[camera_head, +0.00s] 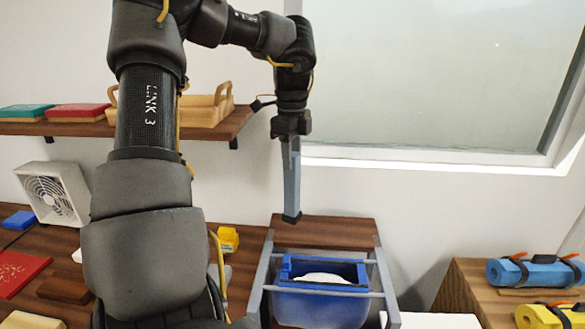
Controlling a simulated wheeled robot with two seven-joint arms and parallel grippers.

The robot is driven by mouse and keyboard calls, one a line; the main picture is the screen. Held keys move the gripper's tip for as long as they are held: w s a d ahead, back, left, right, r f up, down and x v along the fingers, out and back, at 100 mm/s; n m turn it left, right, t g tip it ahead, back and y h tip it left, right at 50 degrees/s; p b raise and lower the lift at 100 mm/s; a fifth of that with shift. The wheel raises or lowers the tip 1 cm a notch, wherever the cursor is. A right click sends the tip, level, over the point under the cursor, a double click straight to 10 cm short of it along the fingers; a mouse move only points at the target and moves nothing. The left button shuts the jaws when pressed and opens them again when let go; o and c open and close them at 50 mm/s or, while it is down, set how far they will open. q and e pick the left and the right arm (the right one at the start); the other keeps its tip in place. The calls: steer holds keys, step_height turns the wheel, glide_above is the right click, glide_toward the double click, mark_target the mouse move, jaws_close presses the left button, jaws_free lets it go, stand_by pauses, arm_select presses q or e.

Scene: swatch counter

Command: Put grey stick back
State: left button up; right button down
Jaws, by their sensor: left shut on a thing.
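My left gripper (290,132) is shut on the upper end of the grey stick (291,182). The stick is slate grey-blue, hangs upright, and has a dark lower end. In the picture that end overlaps the brown wooden board at the back of a grey frame (256,284); I cannot tell whether it touches. The frame's bars stand around a blue bin (318,309) with something white inside. My right gripper is not in view.
A wooden shelf (222,131) on the wall holds coloured blocks and a wooden tray. A white fan (54,194) and a yellow object (228,240) stand on the dark counter at left. Blue rolls (538,272) lie at right. A window is behind.

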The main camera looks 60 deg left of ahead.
mark_target(292, 189)
arm_select(q)
step_height(292, 189, down, 6)
steer(key=w+a+p, duration=0.1)
steer(key=a, duration=0.1)
steer(key=shift+w+f, duration=0.15)
steer(key=shift+w, duration=0.15)
steer(key=shift+f, duration=0.2)
steer(key=o, duration=0.9)
steer(key=shift+a, duration=0.1)
